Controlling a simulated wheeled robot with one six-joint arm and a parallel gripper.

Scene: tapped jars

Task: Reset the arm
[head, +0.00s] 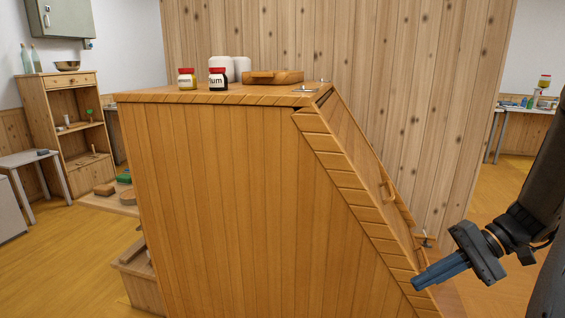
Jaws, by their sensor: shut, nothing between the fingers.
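My gripper (416,284) is at the lower right in the head view, at the end of my dark arm. Its blue fingers point left and are shut with nothing between them. It is in front of the lower part of the sloped right side of a wooden cabinet (215,200). I cannot tell whether the fingertips touch the cabinet. Two small jars with red and dark lids and labels, one yellowish (187,79) and one dark (218,79), stand on the cabinet top at the left.
Two white rounded containers (242,66) and a wooden board (273,77) are on the cabinet top. A tall plank wall (330,40) rises behind. A shelf unit (60,110) and white table (25,158) stand at the left. Floor (505,285) shows near my gripper.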

